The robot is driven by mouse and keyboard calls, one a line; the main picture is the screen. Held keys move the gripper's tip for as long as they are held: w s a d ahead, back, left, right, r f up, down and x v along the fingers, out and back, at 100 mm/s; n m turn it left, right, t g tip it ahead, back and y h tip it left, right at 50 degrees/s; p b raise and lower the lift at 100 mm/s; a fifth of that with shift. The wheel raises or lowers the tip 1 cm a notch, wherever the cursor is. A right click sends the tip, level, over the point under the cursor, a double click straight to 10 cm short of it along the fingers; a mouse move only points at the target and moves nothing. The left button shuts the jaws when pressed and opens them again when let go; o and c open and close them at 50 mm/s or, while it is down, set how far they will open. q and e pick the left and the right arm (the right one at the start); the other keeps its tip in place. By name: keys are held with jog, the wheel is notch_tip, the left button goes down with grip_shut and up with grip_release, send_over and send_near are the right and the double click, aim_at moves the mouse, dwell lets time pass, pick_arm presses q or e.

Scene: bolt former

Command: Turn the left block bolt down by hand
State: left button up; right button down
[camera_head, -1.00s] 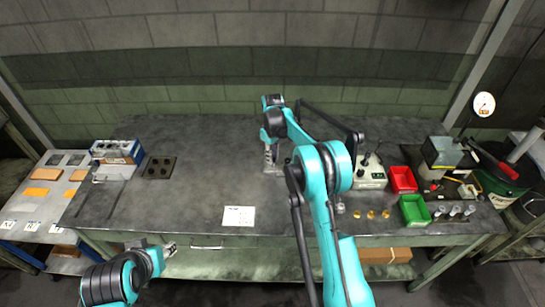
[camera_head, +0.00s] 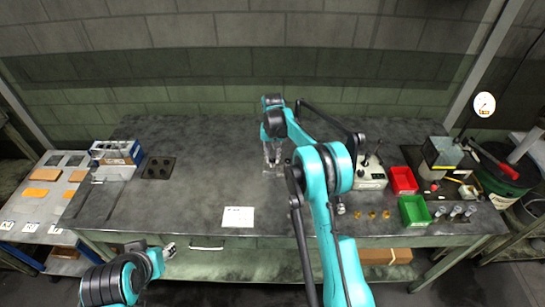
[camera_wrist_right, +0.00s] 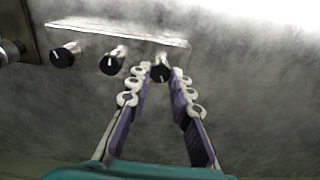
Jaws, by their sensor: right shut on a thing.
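A pale block (camera_wrist_right: 120,32) with three dark-capped bolts in a row shows in the right wrist view. My right gripper (camera_wrist_right: 162,76) is shut on the bolt (camera_wrist_right: 160,72) at the right end of that row, with one finger on each side of its cap. The middle bolt (camera_wrist_right: 112,62) and the bolt at the left end (camera_wrist_right: 64,55) stand free. In the head view my right gripper (camera_head: 272,160) points down at the block on the bench, which is mostly hidden. My left gripper (camera_head: 169,250) is off the bench's front edge; its jaws are too small to read.
On the bench (camera_head: 200,190) are a white card (camera_head: 238,217), a red bin (camera_head: 403,180), a green bin (camera_head: 414,210) and a control box (camera_head: 371,178). A dark plate with holes (camera_head: 158,167) lies at the left. The bench between the plate and my right gripper is clear.

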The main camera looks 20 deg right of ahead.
aim_at(273, 160)
jog(key=shift+m, duration=1.5)
jog(key=c, duration=1.4)
grip_release()
jog(key=shift+o, duration=0.2)
jog(key=shift+r, duration=0.1)
notch_tip(273, 160, up, 12)
